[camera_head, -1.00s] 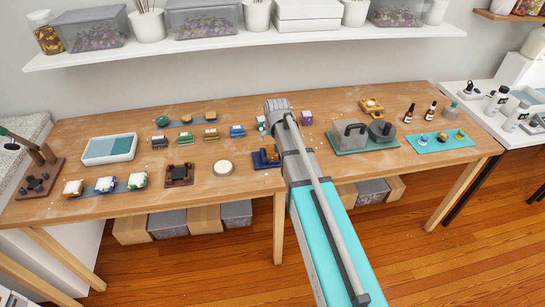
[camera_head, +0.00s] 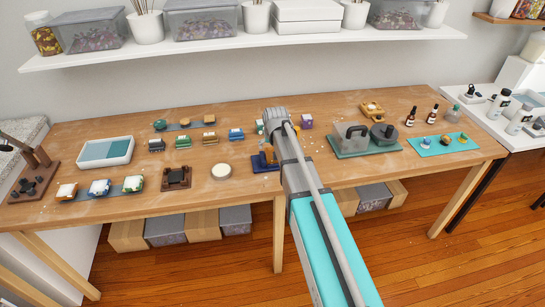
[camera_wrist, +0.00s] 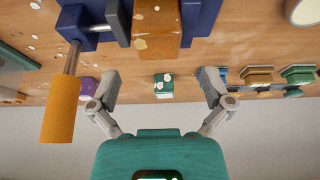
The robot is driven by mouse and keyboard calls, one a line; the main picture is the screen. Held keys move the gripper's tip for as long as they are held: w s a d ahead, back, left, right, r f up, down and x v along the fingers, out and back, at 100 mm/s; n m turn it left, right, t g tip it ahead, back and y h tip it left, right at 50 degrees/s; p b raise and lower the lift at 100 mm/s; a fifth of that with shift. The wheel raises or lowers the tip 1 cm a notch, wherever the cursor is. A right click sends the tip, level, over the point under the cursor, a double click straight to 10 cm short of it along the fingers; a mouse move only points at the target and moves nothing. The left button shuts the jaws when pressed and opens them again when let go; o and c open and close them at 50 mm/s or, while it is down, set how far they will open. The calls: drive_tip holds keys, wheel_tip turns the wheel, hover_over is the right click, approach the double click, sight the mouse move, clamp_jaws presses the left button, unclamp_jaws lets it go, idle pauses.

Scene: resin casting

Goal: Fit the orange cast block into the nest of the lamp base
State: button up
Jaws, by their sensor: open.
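In the wrist view an orange-brown block (camera_wrist: 157,30) with pale specks sits between the jaws of a blue vise (camera_wrist: 202,18); its far side is cut off by the frame edge. The vise's orange handle (camera_wrist: 62,108) stands toward the left finger. My gripper (camera_wrist: 161,87) is open and empty, its fingers apart, beyond the block. In the head view my arm partly hides the blue vise (camera_head: 264,167), and my gripper is hidden. A dark wooden base (camera_head: 176,178) with a black fitting lies left of the vise; I cannot tell whether this is the lamp base.
A small teal block (camera_wrist: 163,86) shows between the fingers, farther off. Several coloured blocks stand in a row, including a green one (camera_head: 183,141). A round pale disc (camera_head: 221,171) lies left of the vise. A grey-topped press (camera_head: 351,138) stands right of my arm.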

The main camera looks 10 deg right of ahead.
sight(271, 150)
drive_tip(key=shift+f, duration=0.15)
drive_tip(key=shift+b+x, duration=2.4)
drive_tip(key=shift+x, duration=0.1)
drive_tip(key=shift+w+d, duration=0.1)
drive_tip(key=c, duration=1.2)
